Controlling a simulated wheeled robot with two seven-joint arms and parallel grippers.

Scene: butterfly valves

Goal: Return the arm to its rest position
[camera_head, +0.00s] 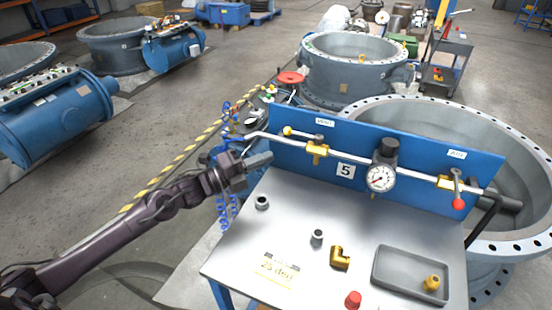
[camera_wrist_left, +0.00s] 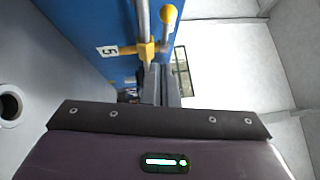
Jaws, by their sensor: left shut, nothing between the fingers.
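My left arm comes in from the left in the head view, and its gripper (camera_head: 262,160) is shut and empty beside the left end of the blue panel (camera_head: 345,140). In the left wrist view the shut fingers (camera_wrist_left: 161,75) show below a brass valve (camera_wrist_left: 147,50) with a yellow lever knob (camera_wrist_left: 168,14). I cannot tell whether they touch the panel. In the head view the same valve (camera_head: 317,150) sits on the pipe left of the gauge (camera_head: 381,178). A red-knobbed valve (camera_head: 457,200) is at the right end. My right gripper is not in view.
The grey bench top (camera_head: 290,225) carries small fittings, a brass elbow (camera_head: 340,257), a red cap (camera_head: 353,299) and a grey tray (camera_head: 385,280). Blue coiled hoses (camera_head: 222,190) hang near the gripper. Large flanged valve bodies stand behind.

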